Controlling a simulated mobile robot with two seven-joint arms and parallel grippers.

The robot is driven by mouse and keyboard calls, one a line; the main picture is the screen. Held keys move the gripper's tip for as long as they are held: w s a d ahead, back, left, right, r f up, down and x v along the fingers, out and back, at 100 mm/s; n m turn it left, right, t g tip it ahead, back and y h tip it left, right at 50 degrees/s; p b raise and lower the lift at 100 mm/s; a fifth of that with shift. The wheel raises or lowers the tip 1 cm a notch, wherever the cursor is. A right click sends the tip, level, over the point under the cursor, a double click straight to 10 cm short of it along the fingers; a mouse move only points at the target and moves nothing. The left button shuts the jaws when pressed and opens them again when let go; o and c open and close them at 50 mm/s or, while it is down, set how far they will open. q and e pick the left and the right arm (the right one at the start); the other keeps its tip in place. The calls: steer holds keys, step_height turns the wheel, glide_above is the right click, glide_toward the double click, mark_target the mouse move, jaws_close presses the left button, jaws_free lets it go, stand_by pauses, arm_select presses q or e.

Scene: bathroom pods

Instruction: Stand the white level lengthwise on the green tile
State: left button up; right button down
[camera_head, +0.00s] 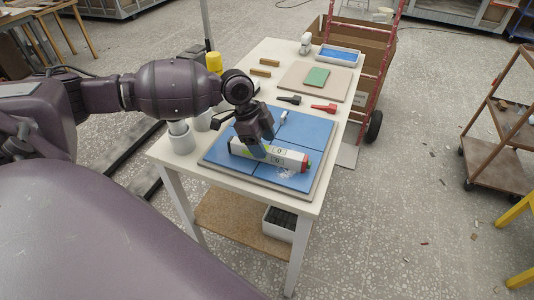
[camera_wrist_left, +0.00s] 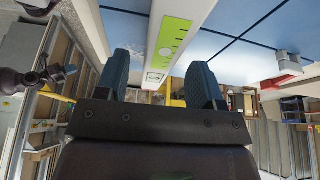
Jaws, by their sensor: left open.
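The white level (camera_head: 290,158), with green markings and a red end, lies on the blue tiled board (camera_head: 225,155) at the near end of the table. It also shows in the left wrist view (camera_wrist_left: 184,28). My left gripper (camera_head: 257,150) is above the level, and its open blue fingers (camera_wrist_left: 160,78) are on either side of the level's line; contact cannot be told. The green tile (camera_head: 316,77) lies flat on a beige board (camera_head: 298,88) farther back. A dark gripper with blue tips, probably my right one (camera_wrist_left: 66,70), shows small in the left wrist view; its opening is unclear.
Red (camera_head: 324,108) and black (camera_head: 289,99) tools lie between the two boards. Wooden blocks (camera_head: 264,66), a blue-lined tray (camera_head: 337,56) and a white bottle (camera_head: 305,44) are farther back. White cups (camera_head: 181,138) stand at the left edge. A red hand truck (camera_head: 380,70) stands at right.

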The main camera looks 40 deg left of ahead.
arm_select(q)
steer(key=x, duration=0.2)
steer(key=shift+d+f, duration=0.2)
steer(key=shift+f, duration=0.1)
steer(key=shift+r, duration=0.1)
steer(key=c, duration=1.1)
steer(key=shift+r, duration=0.1)
